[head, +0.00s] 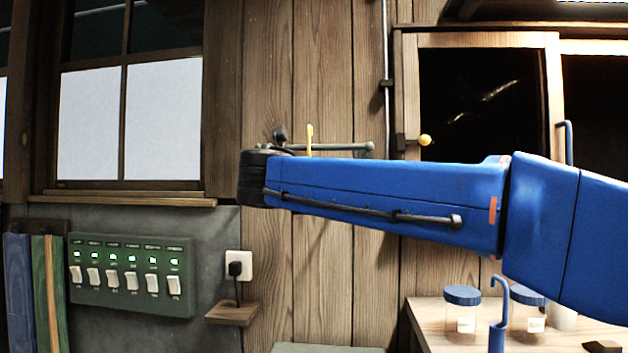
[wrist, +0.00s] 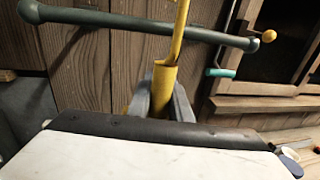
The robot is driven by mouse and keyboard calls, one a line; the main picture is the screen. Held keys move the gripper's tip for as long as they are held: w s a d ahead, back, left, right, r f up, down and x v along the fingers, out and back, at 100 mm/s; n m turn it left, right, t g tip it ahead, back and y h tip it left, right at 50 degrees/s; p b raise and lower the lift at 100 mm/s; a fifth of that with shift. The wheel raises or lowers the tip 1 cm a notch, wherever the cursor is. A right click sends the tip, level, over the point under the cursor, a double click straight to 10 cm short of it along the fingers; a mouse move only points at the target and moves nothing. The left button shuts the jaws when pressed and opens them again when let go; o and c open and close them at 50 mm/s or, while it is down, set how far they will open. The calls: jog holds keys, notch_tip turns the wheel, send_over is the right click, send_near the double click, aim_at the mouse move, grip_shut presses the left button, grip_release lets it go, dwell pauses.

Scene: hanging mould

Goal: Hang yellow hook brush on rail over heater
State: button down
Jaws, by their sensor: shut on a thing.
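The yellow hook brush (wrist: 165,82) stands roughly upright between the grey fingers of my gripper (wrist: 163,92) in the wrist view. My gripper is shut on it. Its thin upper shaft crosses the grey-green rail (wrist: 100,20), and its hook end is cut off by the top edge. In the head view the yellow tip (head: 310,138) rises above the rail (head: 345,147), near the rail's left part. I cannot tell whether the hook sits over the rail or is apart from it. My arm hides the gripper and the brush's lower part there.
A grey-green top (head: 325,348) at the bottom edge may be the heater. A switch panel (head: 130,275), a socket (head: 238,265) and a small shelf (head: 232,313) are on the left. A bench (head: 430,320) with jars and a blue hooked thing (head: 497,335) is at right.

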jog(key=shift+w+d+f, duration=0.1)
jog(key=shift+w+f, duration=0.3)
jog(key=shift+w, duration=0.3)
jog(key=shift+w+d+f, duration=0.15)
jog(key=shift+w+f, duration=0.3)
jog(key=shift+w, duration=0.2)
jog(key=shift+w+d+f, duration=0.1)
jog(key=shift+w+f, duration=0.3)
jog(key=shift+w, duration=0.3)
jog(key=c, duration=1.5)
grip_release()
jog(key=shift+c, duration=0.2)
